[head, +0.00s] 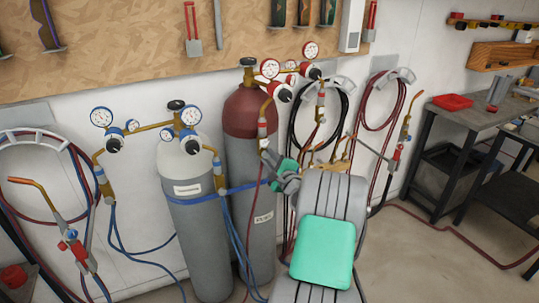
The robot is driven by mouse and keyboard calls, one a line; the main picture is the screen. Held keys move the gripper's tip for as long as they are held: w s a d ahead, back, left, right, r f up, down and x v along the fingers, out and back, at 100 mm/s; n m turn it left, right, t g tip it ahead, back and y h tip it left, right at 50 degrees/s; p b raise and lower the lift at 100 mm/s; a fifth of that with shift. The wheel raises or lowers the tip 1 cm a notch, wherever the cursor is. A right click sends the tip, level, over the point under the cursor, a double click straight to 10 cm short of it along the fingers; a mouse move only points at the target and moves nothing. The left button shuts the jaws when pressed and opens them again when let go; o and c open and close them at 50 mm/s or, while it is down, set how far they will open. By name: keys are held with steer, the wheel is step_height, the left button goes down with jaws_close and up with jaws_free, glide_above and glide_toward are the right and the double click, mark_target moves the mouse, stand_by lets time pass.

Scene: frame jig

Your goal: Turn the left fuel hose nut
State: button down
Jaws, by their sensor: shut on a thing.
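The fuel cylinder (252,118), grey with a dark red top, stands against the wall. Its left regulator (284,93), with a red-rimmed gauge, has a brass fitting with a red collar (262,130) hanging down at its left. The left fuel hose nut (263,144) is at the lower end of this fitting, small and partly covered by my gripper. My gripper (267,155), grey with a green part behind it, comes from the lower right and is shut on the nut. The exact contact is too small to see clearly.
A light grey cylinder (190,220) with blue-rimmed gauges and blue hoses stands to the left. A torch (70,235) hangs far left, and another torch (395,155) hangs at the right. Coiled hoses hang on the wall. A dark workbench (470,125) stands at the right.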

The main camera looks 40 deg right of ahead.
steer(key=shift+m+p, duration=0.55)
steer(key=shift+m, duration=0.55)
steer(key=c, duration=1.2)
jaws_free()
steer(key=shift+o, duration=0.2)
steer(key=b+v, duration=0.1)
steer(key=v, duration=0.6)
steer(key=shift+s, duration=0.4)
steer(key=shift+a, duration=0.15)
